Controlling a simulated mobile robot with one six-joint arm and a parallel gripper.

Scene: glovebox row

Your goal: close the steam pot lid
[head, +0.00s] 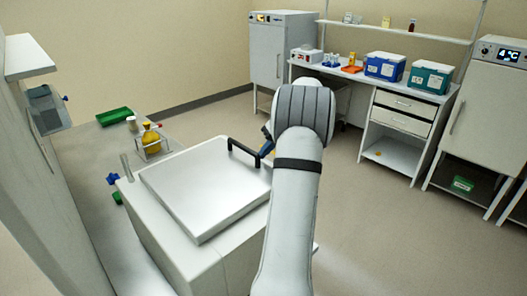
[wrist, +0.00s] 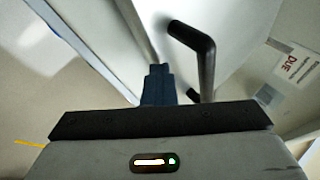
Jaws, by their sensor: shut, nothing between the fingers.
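The steam pot (head: 190,255) is a white box in the middle of the head view. Its square silvery lid (head: 205,190) lies over the top and looks nearly flat; I cannot tell whether it is fully seated. A black bar handle (head: 243,150) stands at the lid's far right edge; it also shows in the wrist view (wrist: 207,65). My gripper (head: 267,145) is beside the handle, mostly hidden behind my arm. In the wrist view my gripper's dark blue fingers (wrist: 158,75) are together and empty, just left of the handle, with no clear contact.
A grey bench (head: 85,160) at the left carries a green tray (head: 114,117) and a yellow flask (head: 151,138) in a rack near the pot. A white workbench (head: 385,90) and cabinets stand at the back. The floor (head: 380,235) to the right is clear.

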